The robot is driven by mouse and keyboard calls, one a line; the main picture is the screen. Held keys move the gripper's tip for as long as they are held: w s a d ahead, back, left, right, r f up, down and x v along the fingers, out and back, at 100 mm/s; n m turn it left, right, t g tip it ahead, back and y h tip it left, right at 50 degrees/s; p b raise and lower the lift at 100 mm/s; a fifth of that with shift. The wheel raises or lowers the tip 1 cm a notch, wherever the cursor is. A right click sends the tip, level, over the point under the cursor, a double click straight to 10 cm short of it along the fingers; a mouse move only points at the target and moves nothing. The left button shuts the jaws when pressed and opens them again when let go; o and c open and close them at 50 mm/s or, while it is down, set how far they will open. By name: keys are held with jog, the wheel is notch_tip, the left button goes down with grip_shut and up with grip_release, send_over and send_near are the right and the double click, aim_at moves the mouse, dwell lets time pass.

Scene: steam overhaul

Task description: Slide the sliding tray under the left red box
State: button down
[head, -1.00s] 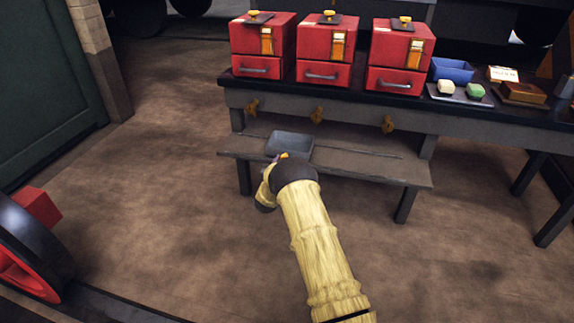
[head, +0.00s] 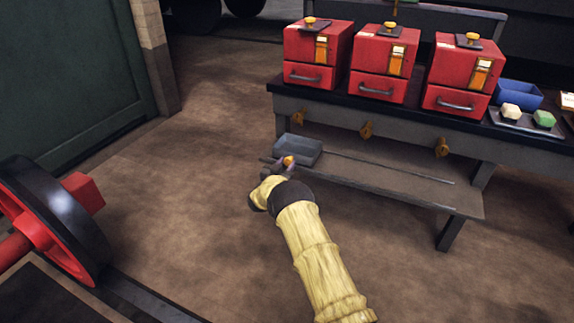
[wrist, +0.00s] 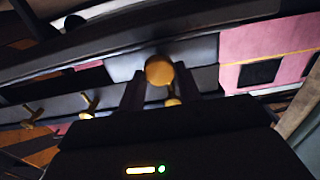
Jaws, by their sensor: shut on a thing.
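The sliding tray (head: 303,146) is a shallow grey-blue tray at the left end of the low shelf, below the left red box (head: 316,47) and close under its brass tap (head: 299,118). My gripper (head: 286,164) is at the tray's front side, shut on its round brass knob. In the wrist view the knob (wrist: 159,70) sits between my dark fingers. My wrist partly hides the contact in the head view.
A thin rail (head: 390,167) runs right along the low shelf (head: 440,198). The middle red box (head: 382,63) and right red box (head: 463,72) stand on the bench. A red and black wheel (head: 55,220) is at left. Floor between is open.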

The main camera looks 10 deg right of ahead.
jog(key=c, duration=1.4)
grip_release()
jog(key=shift+w+a, duration=0.15)
jog(key=shift+a, duration=0.1)
jog(key=o, duration=0.4)
jog(key=shift+w, duration=0.1)
jog(key=shift+s+a+p, duration=0.25)
jog(key=shift+s+p, duration=0.2)
jog(key=shift+s, duration=0.05)
jog(key=p+v, duration=0.6)
jog(key=v, duration=1)
jog(key=shift+s, duration=0.2)
jog(key=shift+d, duration=0.1)
